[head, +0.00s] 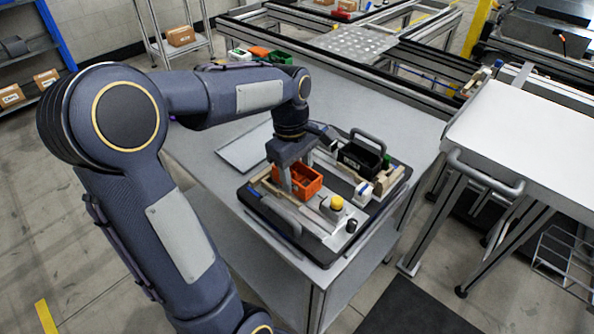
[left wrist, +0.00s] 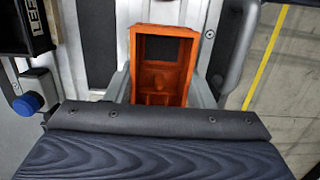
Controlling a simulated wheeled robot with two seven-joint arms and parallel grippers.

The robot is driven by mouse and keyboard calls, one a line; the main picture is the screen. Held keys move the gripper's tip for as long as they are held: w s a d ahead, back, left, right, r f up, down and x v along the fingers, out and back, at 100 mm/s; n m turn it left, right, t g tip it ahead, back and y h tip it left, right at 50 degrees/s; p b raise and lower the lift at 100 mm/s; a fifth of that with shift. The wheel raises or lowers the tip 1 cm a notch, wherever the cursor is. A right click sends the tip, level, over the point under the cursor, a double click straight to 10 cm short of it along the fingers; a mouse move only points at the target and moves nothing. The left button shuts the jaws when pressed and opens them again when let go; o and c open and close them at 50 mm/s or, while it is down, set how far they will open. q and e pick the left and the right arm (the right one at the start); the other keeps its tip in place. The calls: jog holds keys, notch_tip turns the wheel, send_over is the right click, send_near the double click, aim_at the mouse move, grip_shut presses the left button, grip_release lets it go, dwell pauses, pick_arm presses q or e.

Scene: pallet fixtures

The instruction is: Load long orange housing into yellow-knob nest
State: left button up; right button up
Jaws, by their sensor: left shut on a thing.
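The orange housing (head: 305,181) is an open box shape on the near-left part of the fixture pallet (head: 330,250). My left gripper (head: 288,184) reaches down to it from above and is shut on it. In the left wrist view the housing (left wrist: 160,42) stands between the two fingers of the gripper (left wrist: 160,85), one along each side. Whether its underside touches the pallet cannot be told. The yellow knob (head: 336,202) sits on a light block on the pallet, just right of the housing. My right gripper is not in view.
A black bin (head: 358,158) stands on the pallet's far side, near a grey handle (head: 368,137). White, orange and green bins (head: 279,57) stand at the table's back. The table's middle is mostly clear.

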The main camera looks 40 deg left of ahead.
pick_arm(q)
jog(key=shift+f+b, duration=0.35)
jog(key=shift+f, duration=0.25)
jog(key=o, duration=1.1)
jog(key=shift+a+r+p, duration=0.15)
jog(key=shift+r+p, duration=0.05)
jog(key=shift+r, duration=1.1)
jog(key=shift+a+r+p, duration=0.2)
jog(key=shift+r, duration=1.15)
jog(key=shift+a+r+p, duration=0.15)
jog(key=shift+r+p, duration=0.05)
jog(key=shift+r, duration=1.1)
